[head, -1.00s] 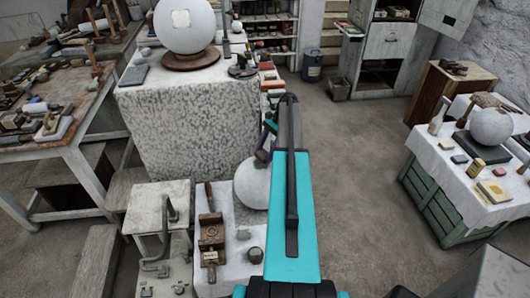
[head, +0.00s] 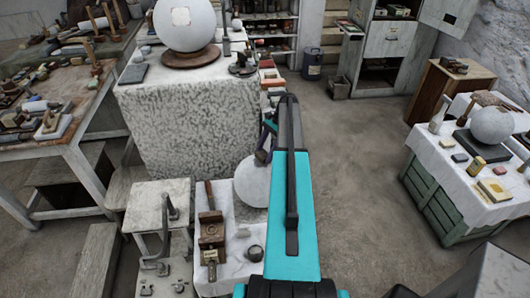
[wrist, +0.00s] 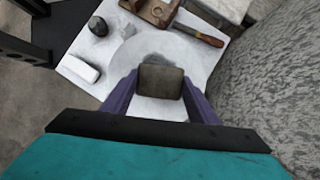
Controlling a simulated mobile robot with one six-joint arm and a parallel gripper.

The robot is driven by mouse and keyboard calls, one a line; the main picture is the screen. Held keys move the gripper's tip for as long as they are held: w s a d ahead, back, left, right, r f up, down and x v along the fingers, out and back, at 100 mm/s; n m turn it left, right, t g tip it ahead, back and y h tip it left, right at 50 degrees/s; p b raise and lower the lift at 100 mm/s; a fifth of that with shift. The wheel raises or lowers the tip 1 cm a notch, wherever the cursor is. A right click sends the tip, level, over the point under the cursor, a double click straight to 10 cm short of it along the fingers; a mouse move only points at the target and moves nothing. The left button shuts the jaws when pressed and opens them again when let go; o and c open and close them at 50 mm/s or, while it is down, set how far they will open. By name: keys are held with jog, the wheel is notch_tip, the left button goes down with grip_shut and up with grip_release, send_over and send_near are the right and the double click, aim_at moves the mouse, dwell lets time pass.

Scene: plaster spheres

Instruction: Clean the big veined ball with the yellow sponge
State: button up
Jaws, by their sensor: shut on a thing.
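My gripper (wrist: 158,92) is shut on a grey-brown block (wrist: 160,80), held between its purple fingers in the wrist view. I cannot tell from its colour whether it is the yellow sponge. A pale ball (head: 252,182) sits on the low white-clothed table, partly behind my arm. The ball (wrist: 122,62) also shows behind the block in the wrist view; whether they touch is unclear. A larger pale ball (head: 184,32) with a square patch rests on a brown turntable. A third ball (head: 492,128) stands on the right table. I cannot make out veins on any.
The low table (head: 225,272) also holds a wooden tool (head: 212,240) and a dark round pot (head: 255,253). A speckled stone block (head: 185,130) rises behind it. A yellowish block (head: 493,190) lies on the right table. The floor (head: 350,180) between is clear.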

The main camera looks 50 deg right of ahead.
jog(key=shift+s+a, duration=0.1)
jog(key=shift+s, duration=0.45)
jog(key=shift+s+a, duration=0.1)
jog(key=shift+s+a, duration=0.1)
jog(key=shift+s, duration=0.3)
jog(key=shift+w, duration=0.15)
jog(key=shift+w+d, duration=0.3)
jog(key=shift+w, duration=0.65)
jog(key=shift+w+d+f, duration=0.1)
jog(key=shift+w+d, duration=0.15)
jog(key=shift+w, duration=0.75)
